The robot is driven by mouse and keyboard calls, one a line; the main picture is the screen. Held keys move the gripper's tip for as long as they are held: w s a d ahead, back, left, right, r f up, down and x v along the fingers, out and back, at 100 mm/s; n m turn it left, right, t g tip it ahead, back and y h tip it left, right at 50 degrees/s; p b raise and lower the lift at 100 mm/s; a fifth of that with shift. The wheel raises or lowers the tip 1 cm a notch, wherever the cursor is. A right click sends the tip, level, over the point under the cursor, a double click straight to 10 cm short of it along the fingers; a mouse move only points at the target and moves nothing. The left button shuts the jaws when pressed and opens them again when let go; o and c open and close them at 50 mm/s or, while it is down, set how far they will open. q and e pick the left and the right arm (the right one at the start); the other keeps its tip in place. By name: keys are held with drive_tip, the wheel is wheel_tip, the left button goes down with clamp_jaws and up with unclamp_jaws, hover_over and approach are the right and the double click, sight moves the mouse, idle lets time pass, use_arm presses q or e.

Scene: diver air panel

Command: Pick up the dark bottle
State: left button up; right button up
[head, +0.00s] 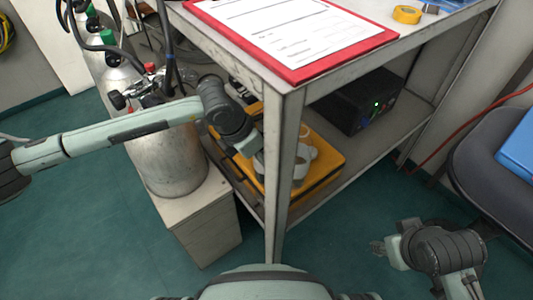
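I cannot make out a dark bottle in the head view. A large grey metal cylinder (168,160) with a valve on top stands upright on a low pale cabinet, partly behind my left arm. My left gripper (256,158) reaches in at the side of the workbench, over the yellow case on its lower shelf. Its fingers are small and partly lost against the pale things behind, so I cannot tell if it is open. My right gripper (384,249) is low at the right, above the green floor and away from the bench. Its finger opening is unclear.
The workbench (287,160) has a front leg close to my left gripper. Its top holds a red clipboard (290,32) and yellow tape (407,14). The lower shelf holds a yellow case (325,160) and a black box (358,101). A dark chair (480,160) stands right.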

use_arm(q)
drive_tip(key=c, duration=1.7)
drive_tip(key=shift+r, duration=0.1)
drive_tip(key=shift+c, duration=0.2)
drive_tip(key=shift+r, duration=0.1)
